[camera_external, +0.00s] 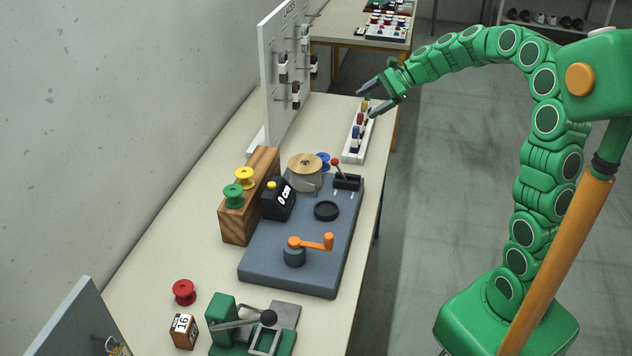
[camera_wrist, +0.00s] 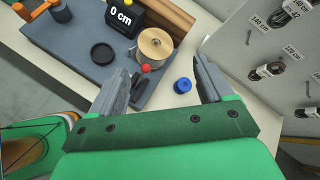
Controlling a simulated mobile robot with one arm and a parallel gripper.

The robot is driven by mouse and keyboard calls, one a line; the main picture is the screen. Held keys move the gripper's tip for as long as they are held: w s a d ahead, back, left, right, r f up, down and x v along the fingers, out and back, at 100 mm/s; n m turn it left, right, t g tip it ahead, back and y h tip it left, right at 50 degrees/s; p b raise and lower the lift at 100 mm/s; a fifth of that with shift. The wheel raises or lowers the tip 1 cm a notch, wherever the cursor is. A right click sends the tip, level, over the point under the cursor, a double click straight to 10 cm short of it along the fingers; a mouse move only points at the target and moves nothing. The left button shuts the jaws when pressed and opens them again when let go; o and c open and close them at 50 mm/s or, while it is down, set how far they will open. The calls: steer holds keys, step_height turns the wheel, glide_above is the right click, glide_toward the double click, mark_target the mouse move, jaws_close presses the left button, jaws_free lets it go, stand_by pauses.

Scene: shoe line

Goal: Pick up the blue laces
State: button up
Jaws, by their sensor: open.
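A white tray (camera_external: 348,158) on the table's right side holds a row of small coloured bundles. A blue bundle (camera_external: 355,133) stands in its near part; whether it is laces is too small to tell. A blue spool (camera_external: 323,160) stands on the table behind the winding machine. It also shows in the wrist view (camera_wrist: 183,85), between my fingers in the picture and nearer the right one. My gripper (camera_external: 368,101) is open and empty, above the far end of the tray. The tray does not show in the wrist view.
The winding machine (camera_external: 262,262) has an orange crank, a tan-topped drum (camera_external: 305,165) and a red-knobbed lever. A wooden block (camera_external: 235,225) holds yellow and green spools. A white pegboard (camera_external: 268,95) with hanging laces stands left of the tray.

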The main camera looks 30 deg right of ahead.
mark_target(354, 141)
steer(key=w+d+f+m+t, duration=0.25)
steer(key=w+d+m, duration=0.25)
steer(key=w+d, duration=0.25)
steer(key=w+d+f+m+t, duration=0.2)
steer(key=w+d+m+t, duration=0.1)
steer(key=w+d+m, duration=0.4)
steer(key=f, duration=0.6)
steer(key=a+f+n, duration=0.1)
steer(key=f, duration=0.6)
steer(key=w+f+n, duration=0.1)
steer(key=f, duration=0.5)
steer(key=shift+a+f+g+h, duration=0.15)
steer(key=shift+f+g+h, duration=0.05)
steer(key=shift+g+h, duration=0.15)
steer(key=shift+f, duration=0.55)
steer(key=shift+x, duration=1.35)
steer(key=x, duration=0.3)
steer(key=shift+a+f, duration=0.35)
steer(key=shift+w+a+f, duration=0.15)
steer(key=shift+w+a, duration=0.2)
steer(key=shift+w, duration=0.15)
